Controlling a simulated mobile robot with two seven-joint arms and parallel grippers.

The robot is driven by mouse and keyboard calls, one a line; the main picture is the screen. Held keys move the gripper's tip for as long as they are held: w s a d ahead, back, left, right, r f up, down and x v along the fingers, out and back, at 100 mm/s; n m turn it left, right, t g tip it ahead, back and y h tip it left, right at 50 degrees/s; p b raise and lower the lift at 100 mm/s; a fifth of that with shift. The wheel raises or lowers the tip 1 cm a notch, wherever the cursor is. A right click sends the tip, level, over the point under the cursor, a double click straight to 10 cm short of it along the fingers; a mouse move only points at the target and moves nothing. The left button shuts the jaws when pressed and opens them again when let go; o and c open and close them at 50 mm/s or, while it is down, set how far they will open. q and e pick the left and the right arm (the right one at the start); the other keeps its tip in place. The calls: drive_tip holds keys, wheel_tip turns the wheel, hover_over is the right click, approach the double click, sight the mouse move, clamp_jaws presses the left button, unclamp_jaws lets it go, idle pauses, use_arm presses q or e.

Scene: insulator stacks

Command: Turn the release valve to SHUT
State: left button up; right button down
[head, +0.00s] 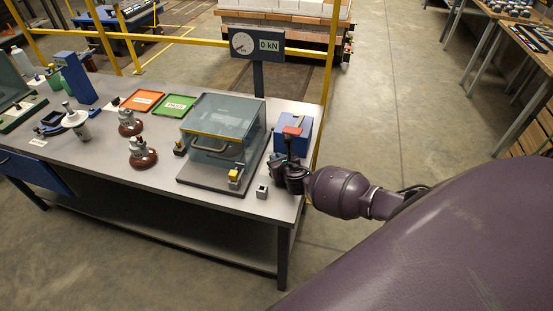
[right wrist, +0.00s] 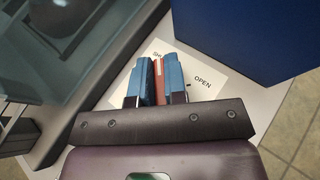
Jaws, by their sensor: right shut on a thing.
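My right gripper (head: 289,157) is at the front of the box. In the right wrist view its blue-tipped fingers (right wrist: 159,78) are shut on the red handle (right wrist: 158,80). A white label plate (right wrist: 208,82) lies beneath, with OPEN readable right of the fingers. The other word, starting "SH", is partly hidden by the fingers. The handle's far end lies near "SH"; its exact setting I cannot tell. My left gripper is not in view.
A clear-lidded case (head: 222,135) stands close left of the valve. A small grey block (head: 262,191) sits at the bench's front edge. A gauge sign (head: 257,43) behind reads 0 kN. Brown insulators (head: 142,155), an orange tray (head: 142,100) and a green tray (head: 175,106) are farther left.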

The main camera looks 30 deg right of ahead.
drive_tip(key=shift+s+f+n+y, duration=0.15)
drive_tip(key=shift+f+n+y, duration=0.05)
drive_tip(key=shift+n+y, duration=0.35)
drive_tip(key=c, duration=1.2)
unclamp_jaws()
drive_tip(key=shift+o, duration=0.2)
drive_tip(key=shift+r, duration=0.1)
drive_tip(key=shift+s+r, duration=0.2)
drive_tip(key=shift+s, duration=0.1)
drive_tip(key=p+v, duration=0.1)
drive_tip(key=v, duration=0.9)
drive_tip(key=shift+s+d+f+p, duration=0.1)
drive_tip(key=shift+p, duration=0.3)
